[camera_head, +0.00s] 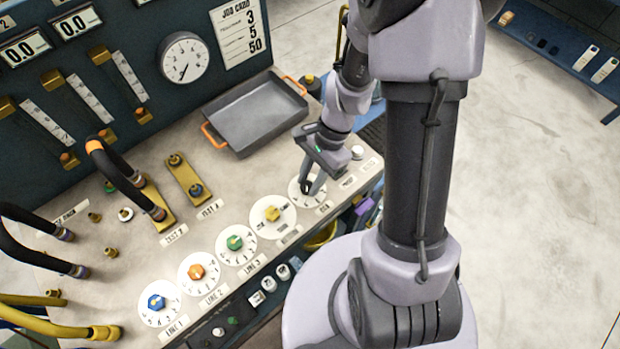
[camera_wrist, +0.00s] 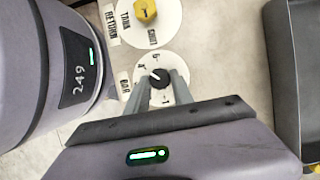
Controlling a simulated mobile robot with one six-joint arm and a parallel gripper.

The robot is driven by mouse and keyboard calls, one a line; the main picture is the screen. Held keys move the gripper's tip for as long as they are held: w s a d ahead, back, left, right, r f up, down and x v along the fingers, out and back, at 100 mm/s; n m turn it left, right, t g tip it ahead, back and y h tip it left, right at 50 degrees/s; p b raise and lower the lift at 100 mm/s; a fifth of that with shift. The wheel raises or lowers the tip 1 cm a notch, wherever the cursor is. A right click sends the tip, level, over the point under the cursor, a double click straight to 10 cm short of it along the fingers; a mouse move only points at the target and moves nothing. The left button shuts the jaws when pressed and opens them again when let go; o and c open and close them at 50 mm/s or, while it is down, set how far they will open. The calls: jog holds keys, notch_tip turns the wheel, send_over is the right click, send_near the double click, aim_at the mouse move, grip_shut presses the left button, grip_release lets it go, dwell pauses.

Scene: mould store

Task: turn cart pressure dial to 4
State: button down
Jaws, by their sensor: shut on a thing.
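The dial labelled BAR (camera_head: 294,191) is a white disc with numbers, at the right end of the row of dials on the bench top. In the wrist view its disc (camera_wrist: 176,62) has a black knob (camera_wrist: 160,77) at the centre, with a white pointer mark towards the upper left. The number it points at is too small to read surely. My gripper (camera_head: 311,187) reaches down onto this dial. In the wrist view its fingers (camera_wrist: 162,88) stand on both sides of the knob, shut on it. The fingers hide part of the disc.
A yellow knob (camera_head: 272,214) is on the neighbouring dial, with green (camera_head: 235,243), orange (camera_head: 197,271) and blue (camera_head: 157,302) ones further left. A grey tray (camera_head: 251,112) with orange handles lies behind. A round gauge (camera_head: 184,58) and a job card (camera_head: 240,30) are on the panel.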

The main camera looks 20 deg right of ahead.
dwell(0.4)
jog(key=c, duration=1.1)
grip_release()
jog(key=p+v, duration=0.7)
jog(key=v, duration=1)
jog(key=shift+r, duration=0.2)
jog(key=shift+d, duration=0.1)
